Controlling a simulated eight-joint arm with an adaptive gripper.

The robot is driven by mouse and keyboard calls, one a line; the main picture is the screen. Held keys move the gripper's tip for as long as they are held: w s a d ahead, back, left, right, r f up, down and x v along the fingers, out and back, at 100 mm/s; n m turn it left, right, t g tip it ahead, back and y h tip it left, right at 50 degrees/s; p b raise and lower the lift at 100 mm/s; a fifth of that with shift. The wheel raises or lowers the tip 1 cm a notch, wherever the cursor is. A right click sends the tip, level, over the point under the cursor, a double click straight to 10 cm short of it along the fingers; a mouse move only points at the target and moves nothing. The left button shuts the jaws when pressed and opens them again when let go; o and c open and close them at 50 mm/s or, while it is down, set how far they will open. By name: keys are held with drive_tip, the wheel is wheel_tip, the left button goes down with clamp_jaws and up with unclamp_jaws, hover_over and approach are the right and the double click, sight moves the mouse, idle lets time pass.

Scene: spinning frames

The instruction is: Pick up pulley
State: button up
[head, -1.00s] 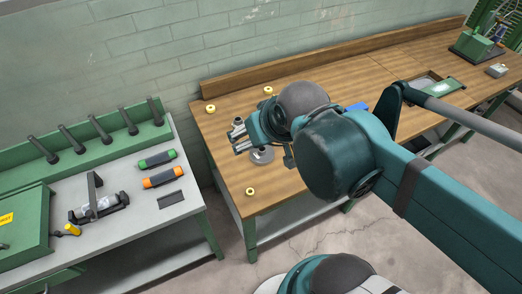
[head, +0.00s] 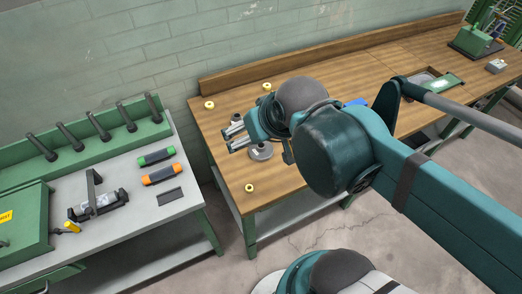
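A grey round disc with a raised hub (head: 261,151) lies on the wooden bench, the most pulley-like thing in view. Small pale yellow rings also lie on the bench: one at the back left (head: 209,105), one at the back (head: 267,87) and one near the front edge (head: 250,188). I cannot tell for sure which of these is the pulley. My gripper (head: 234,137) is above the bench, just left of and above the grey disc in the picture. Its two fingers point left and are spread apart, with nothing seen between them.
The wooden bench (head: 225,165) has a raised back board. My arm hides its middle and part of a blue thing (head: 357,102). A green vise-like device (head: 472,42) stands far right. A grey side table (head: 140,218) at left holds green and orange tools.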

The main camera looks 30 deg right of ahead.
drive_tip(key=shift+f, duration=0.1)
drive_tip(key=m+g+h+b, duration=0.7)
drive_tip(key=m+h+b, duration=0.5)
drive_tip(key=m+b, duration=0.3)
hover_over(251, 153)
drive_tip(key=a, duration=0.1)
drive_tip(key=shift+m, duration=0.6)
wheel_tip(251, 153, down, 24)
drive_tip(key=shift+s+a+f+p, duration=0.1)
drive_tip(key=shift+a+p, duration=0.05)
drive_tip(key=shift+p, duration=0.3)
drive_tip(key=shift+a+f+m+h+b, duration=0.45)
drive_tip(key=shift+a+f+m, duration=0.1)
drive_tip(key=shift+f+m, duration=0.35)
drive_tip(key=shift+d, duration=0.15)
drive_tip(key=shift+x, duration=1.2)
